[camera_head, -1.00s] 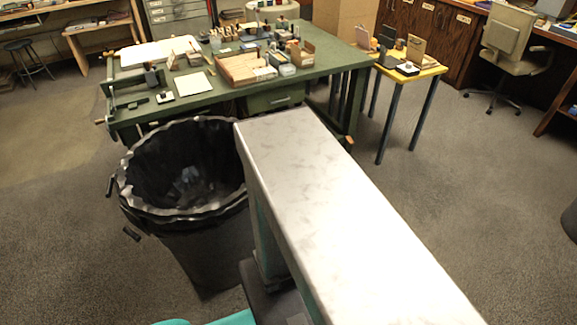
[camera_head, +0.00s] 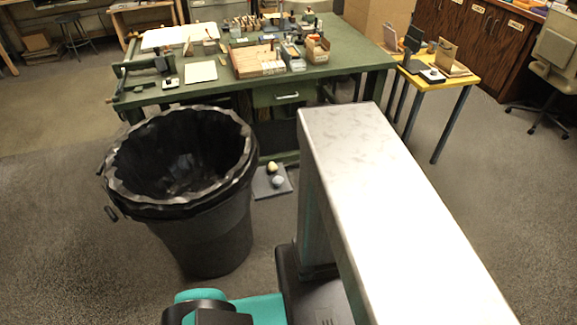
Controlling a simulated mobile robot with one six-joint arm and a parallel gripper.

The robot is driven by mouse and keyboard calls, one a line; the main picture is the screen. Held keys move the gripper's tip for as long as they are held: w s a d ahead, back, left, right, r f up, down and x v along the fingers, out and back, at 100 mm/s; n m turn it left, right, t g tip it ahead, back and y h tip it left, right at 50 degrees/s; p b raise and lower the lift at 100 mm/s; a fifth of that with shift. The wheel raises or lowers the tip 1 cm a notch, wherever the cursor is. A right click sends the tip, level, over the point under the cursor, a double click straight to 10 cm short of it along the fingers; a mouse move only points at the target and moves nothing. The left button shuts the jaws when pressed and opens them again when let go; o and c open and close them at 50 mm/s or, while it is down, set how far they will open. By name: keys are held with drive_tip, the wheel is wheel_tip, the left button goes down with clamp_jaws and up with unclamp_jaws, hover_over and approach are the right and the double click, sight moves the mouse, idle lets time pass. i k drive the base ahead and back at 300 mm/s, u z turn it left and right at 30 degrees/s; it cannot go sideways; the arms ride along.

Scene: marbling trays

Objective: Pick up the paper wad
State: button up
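A small pale yellowish round lump (camera_head: 272,167) and a small light grey round lump (camera_head: 278,181) lie close together on a flat grey square (camera_head: 262,190) on the floor. They are between the black bin and the green table, just left of my light metal column. One may be the paper wad, but they are too small to tell which.
A large black bin (camera_head: 205,235) with a black liner stands just left of the lumps, its inside dark. A green worktable (camera_head: 350,60) full of small items stands behind, with a yellow side table (camera_head: 462,78) at right.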

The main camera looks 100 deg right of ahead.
sight(272, 167)
drive_tip(key=u, duration=0.25)
drive_tip(key=k, duration=0.45)
drive_tip(key=z, duration=1.75)
drive_tip(key=i, duration=0.55)
drive_tip(key=z, duration=0.1)
drive_tip(key=k, duration=0.4)
drive_tip(key=z, duration=0.05)
